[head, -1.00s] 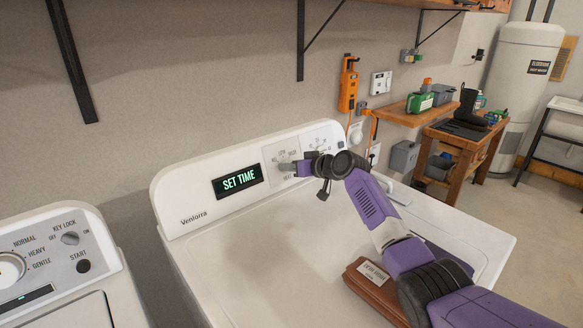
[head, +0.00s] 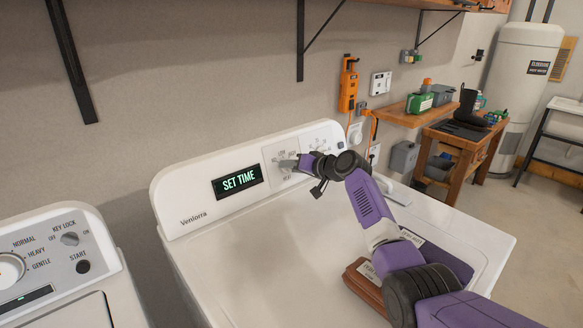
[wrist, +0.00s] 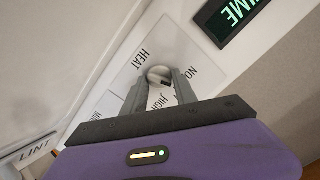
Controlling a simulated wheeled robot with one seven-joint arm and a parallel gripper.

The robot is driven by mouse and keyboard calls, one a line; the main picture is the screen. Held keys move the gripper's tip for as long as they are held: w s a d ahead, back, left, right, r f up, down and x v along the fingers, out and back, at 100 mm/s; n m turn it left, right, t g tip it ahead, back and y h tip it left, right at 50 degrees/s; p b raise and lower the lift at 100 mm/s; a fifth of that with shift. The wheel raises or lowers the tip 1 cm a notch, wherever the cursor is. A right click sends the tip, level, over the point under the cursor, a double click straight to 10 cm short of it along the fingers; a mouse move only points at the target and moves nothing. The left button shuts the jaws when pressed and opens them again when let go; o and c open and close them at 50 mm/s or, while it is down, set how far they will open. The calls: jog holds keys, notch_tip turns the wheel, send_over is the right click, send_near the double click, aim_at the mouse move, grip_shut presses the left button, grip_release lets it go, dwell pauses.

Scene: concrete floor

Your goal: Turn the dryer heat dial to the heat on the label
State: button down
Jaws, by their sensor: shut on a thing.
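The white dryer (head: 260,235) has a back panel with a heat dial (head: 287,164) right of its lit display (head: 238,181), which reads SET TIME. In the wrist view the round, pale heat dial (wrist: 159,74) sits between the two fingers of my gripper (wrist: 161,86). My gripper (head: 296,163) is shut on the dial, reaching from the right. The words HEAT and HIGH show around it; other words are partly hidden. A brown folded item (head: 364,291) lies on the dryer top under my arm. Its white label (head: 368,271) is partly covered and too small to read.
A second control (head: 318,145) sits on the panel to the right, partly behind my gripper. The washer (head: 60,262) stands at the left. A wooden bench (head: 455,150) and a water heater (head: 522,85) stand at the back right. The dryer top is mostly clear left of my arm.

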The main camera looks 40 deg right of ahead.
jog(key=shift+d+m, duration=0.1)
jog(key=shift+m, duration=1.8)
jog(key=shift+p, duration=0.3)
jog(key=c, duration=1)
grip_release()
jog(key=shift+o, duration=0.2)
jog(key=shift+s+r+p, duration=0.3)
jog(key=shift+s+p, duration=0.2)
jog(key=shift+p, duration=0.25)
jog(key=p+v, duration=0.6)
jog(key=shift+s, duration=0.4)
